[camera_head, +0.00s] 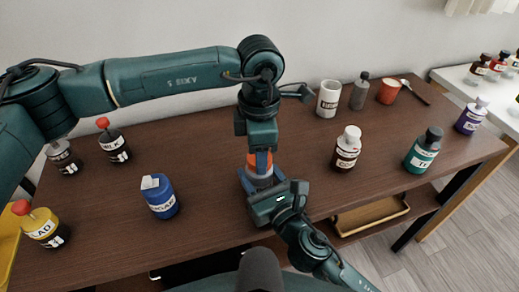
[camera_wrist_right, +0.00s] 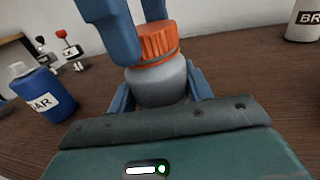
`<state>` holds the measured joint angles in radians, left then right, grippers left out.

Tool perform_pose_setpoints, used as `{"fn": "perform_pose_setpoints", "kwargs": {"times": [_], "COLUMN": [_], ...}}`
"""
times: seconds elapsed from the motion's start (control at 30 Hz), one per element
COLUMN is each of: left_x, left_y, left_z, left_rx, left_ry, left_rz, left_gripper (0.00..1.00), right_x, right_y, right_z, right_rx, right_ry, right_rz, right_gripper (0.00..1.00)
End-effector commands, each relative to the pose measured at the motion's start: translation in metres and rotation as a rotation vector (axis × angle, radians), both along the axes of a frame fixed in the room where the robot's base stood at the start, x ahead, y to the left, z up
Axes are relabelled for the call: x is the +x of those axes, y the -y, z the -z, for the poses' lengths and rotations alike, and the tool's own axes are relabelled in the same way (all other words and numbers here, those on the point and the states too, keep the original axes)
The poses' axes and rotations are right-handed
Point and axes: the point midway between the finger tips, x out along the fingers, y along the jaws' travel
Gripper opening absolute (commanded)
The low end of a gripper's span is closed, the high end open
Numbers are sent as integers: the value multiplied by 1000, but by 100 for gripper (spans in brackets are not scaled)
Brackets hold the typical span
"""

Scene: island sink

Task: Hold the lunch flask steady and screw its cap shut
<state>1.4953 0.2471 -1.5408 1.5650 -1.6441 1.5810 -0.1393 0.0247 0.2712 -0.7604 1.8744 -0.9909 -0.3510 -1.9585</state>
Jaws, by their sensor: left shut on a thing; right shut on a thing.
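The lunch flask (camera_head: 262,181) stands upright near the middle of the counter, with a grey body and an orange cap (camera_head: 261,163). In the right wrist view the flask body (camera_wrist_right: 160,84) is between my right gripper's (camera_wrist_right: 160,95) blue fingers, one on each side. The orange cap (camera_wrist_right: 159,44) is on top of the body; I cannot tell how tightly it sits. My left gripper (camera_head: 259,154) comes down from above and is shut on the cap. My right gripper (camera_head: 258,183) reaches in from the front right and is shut on the flask body. Fingers hide parts of both.
A blue bottle (camera_head: 160,196) stands left of the flask. A white-capped bottle (camera_head: 346,149) and a teal bottle (camera_head: 423,150) stand to the right. A white mug (camera_head: 329,98), a grey bottle (camera_head: 359,91) and an orange cup (camera_head: 389,91) are at the back. Several bottles stand far left.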

Motion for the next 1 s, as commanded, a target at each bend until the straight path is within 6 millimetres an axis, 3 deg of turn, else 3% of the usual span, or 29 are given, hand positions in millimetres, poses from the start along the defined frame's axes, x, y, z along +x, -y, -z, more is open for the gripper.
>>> {"fn": "perform_pose_setpoints", "kwargs": {"times": [0.3,0.43,0.57,0.6,0.87,1.0], "left_x": [0,0,0,0,0,0], "left_y": [0,0,0,0,0,0], "left_z": [0,0,0,0,1,1], "left_rx": [0,0,-1,0,0,0], "left_ry": [1,1,1,1,1,1], "left_rz": [697,916,915,914,912,912], "left_gripper": [17,17,17,45,66,66], "right_x": [0,0,0,0,0,0], "right_y": [0,0,0,0,0,0], "right_z": [0,0,0,0,0,0], "right_rx": [0,0,0,0,0,0], "right_ry": [-1,-1,-1,-1,-1,-1], "right_rz": [0,0,0,0,0,0], "right_gripper": [0,0,0,0,0,0]}}
